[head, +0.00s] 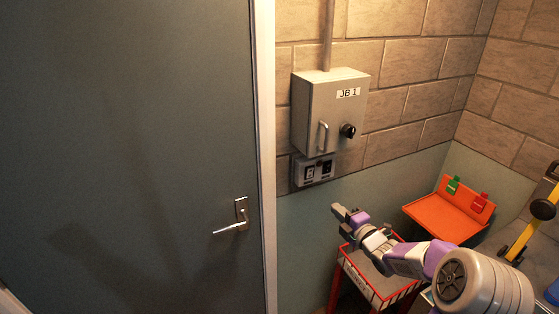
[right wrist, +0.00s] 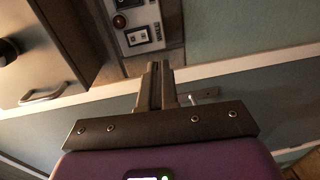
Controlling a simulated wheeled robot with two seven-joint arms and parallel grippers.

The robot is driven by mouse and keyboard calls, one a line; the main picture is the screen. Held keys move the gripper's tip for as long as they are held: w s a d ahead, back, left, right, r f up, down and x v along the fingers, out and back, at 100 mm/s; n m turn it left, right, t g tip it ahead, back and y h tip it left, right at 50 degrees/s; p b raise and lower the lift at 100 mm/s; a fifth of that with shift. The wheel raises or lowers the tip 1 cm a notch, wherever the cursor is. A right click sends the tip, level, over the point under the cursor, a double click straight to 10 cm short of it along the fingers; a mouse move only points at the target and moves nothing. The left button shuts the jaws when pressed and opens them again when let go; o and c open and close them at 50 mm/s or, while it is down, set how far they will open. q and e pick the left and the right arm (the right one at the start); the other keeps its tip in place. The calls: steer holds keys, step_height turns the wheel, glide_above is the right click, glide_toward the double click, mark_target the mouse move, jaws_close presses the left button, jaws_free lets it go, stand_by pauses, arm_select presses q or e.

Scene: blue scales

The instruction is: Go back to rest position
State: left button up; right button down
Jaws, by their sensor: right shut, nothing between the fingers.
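My right gripper (head: 341,214) is shut and empty, raised in front of the wall below the grey box in the head view. In the right wrist view its two dark fingers (right wrist: 155,85) lie together with nothing between them. The grey wall box (head: 329,112), labelled JB 1, has its door closed, with a handle and a black knob. Below it is a small switch panel (head: 314,171), which also shows in the right wrist view (right wrist: 138,27). The fingers are apart from the panel and the box. My left gripper is out of view.
A closed dark door (head: 130,150) with a lever handle (head: 231,227) fills the left. A red-framed basket stand (head: 346,266) is below my right arm. An orange tray (head: 445,221) with a green and a red item stands at right. Yellow-and-black equipment (head: 522,240) is at the right edge.

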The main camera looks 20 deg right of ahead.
steer(key=shift+a, duration=0.1)
steer(key=s+a+f+m+g+y, duration=0.1)
steer(key=s+a+f+m+g, duration=0.25)
steer(key=a+f+m, duration=0.6)
steer(key=s+a+f+m+g, duration=0.2)
steer(key=a+f+m+g, duration=0.3)
steer(key=f, duration=1)
steer(key=s+a+f+m+g, duration=0.2)
steer(key=s+a+f, duration=0.2)
steer(key=s, duration=0.3)
steer(key=s+a+f+m+g+y, duration=0.1)
steer(key=s+a+f+m+g, duration=0.2)
steer(key=s+a, duration=0.3)
steer(key=s+a+f+m+g, duration=0.2)
steer(key=s+a+f, duration=0.3)
steer(key=s, duration=0.4)
steer(key=shift+a+g, duration=0.15)
steer(key=shift+g, duration=0.4)
